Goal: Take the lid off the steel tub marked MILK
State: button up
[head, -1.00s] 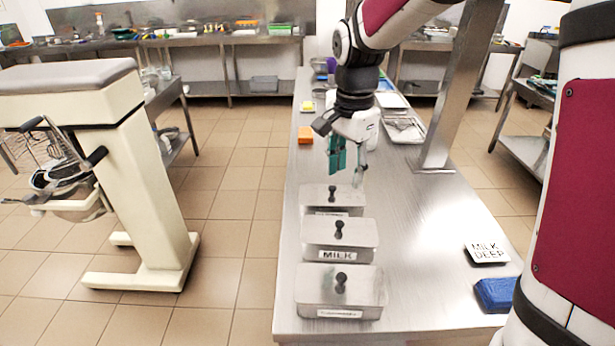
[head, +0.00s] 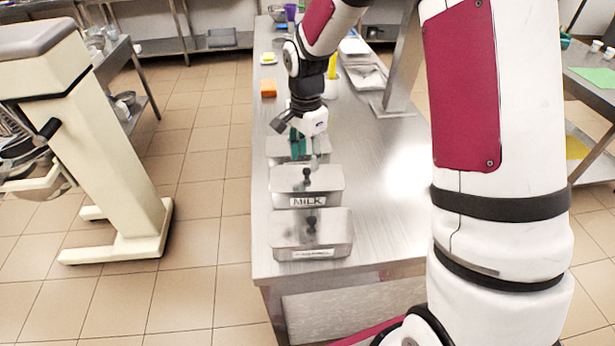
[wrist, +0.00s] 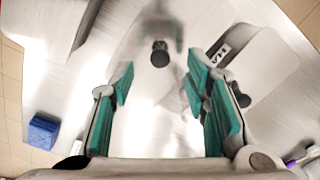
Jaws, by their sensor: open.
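The steel tub marked MILK (head: 293,201) is the middle of three lidded tubs in a row on the steel table. Its flat lid (head: 330,178) is on, with a black knob (head: 307,174) in the middle. My gripper (head: 306,158) is open and empty, with teal finger pads, just behind and above that knob in the head view. In the blurred wrist view, a black knob (wrist: 160,55) shows ahead, between the lines of my open fingers (wrist: 165,92). A second knob (wrist: 240,95) is partly behind the right finger. I cannot tell which tub each belongs to.
A similar tub (head: 335,245) stands in front of MILK and another (head: 275,150) behind it, partly hidden by my gripper. An orange block (head: 269,88) lies further back. A blue block (wrist: 43,130) shows in the wrist view. The table right of the tubs is clear.

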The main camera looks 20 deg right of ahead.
aim_at(307, 170)
jog(key=shift+d+f+p, duration=0.1)
jog(key=shift+f+p, duration=0.3)
jog(key=shift+f, duration=1.55)
grip_shut()
jog(key=shift+r, duration=0.1)
